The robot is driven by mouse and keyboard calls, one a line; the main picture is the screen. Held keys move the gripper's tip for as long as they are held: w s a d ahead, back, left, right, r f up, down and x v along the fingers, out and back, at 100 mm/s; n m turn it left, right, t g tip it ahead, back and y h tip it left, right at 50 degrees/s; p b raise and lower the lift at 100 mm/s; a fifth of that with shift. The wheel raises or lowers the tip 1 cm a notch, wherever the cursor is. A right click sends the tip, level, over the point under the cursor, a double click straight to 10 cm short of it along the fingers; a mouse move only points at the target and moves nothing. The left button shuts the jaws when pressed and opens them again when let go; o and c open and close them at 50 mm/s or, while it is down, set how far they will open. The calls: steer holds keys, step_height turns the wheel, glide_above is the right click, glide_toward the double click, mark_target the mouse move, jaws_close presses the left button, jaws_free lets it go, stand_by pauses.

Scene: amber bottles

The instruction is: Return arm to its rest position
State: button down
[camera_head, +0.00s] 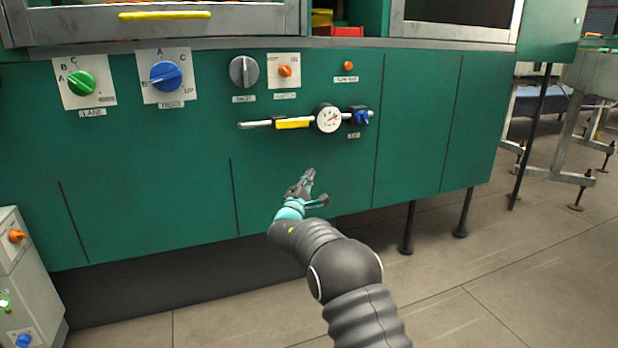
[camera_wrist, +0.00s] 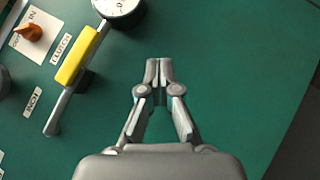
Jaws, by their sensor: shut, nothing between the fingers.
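My gripper (camera_head: 309,177) is at the end of my dark grey arm, in front of the green machine panel (camera_head: 300,222) and below the gauge in the head view. In the wrist view my gripper (camera_wrist: 158,63) is shut, with its fingertips together and nothing between them. The green panel (camera_wrist: 225,90) lies beyond the fingertips. The fingers look apart from the panel and its controls, though the exact gap is hard to tell.
The panel carries a green knob (camera_head: 81,83), a blue knob (camera_head: 165,76), a black knob (camera_head: 243,71), an orange knob (camera_head: 285,71), and a pipe with a yellow lever (camera_head: 292,124), a gauge (camera_head: 328,118) and a blue valve (camera_head: 361,117). A grey box (camera_head: 30,285) stands lower left. Open floor (camera_head: 470,270) lies right.

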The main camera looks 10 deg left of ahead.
steer(key=s+d+f+m+g+h, duration=0.3)
steer(key=d+f+g, duration=0.4)
steer(key=f, duration=0.6)
steer(key=s+d+m+g+h+p, duration=0.2)
steer(key=s+d+m+g, duration=0.3)
steer(key=s+d, duration=0.7)
steer(key=s+d+r+m+g+y+p, duration=0.2)
steer(key=s+d+r+m+g+y, duration=0.15)
steer(key=s, duration=0.75)
steer(key=s+d+r+m+g+y+p, duration=0.1)
steer(key=s+d+r+m+g+y, duration=0.2)
steer(key=s, duration=0.8)
steer(key=s+d+r+m+g+y+p, duration=0.1)
steer(key=s+d+r+m+p, duration=0.3)
steer(key=s, duration=0.8)
steer(key=s+d+r+m+t+y+p, duration=0.1)
steer(key=s+d+r+m+t, duration=0.1)
steer(key=s+r, duration=0.7)
steer(key=shift+d+r+t+p, duration=0.3)
steer(key=shift+d+r+t, duration=0.15)
steer(key=shift+r+t, duration=0.35)
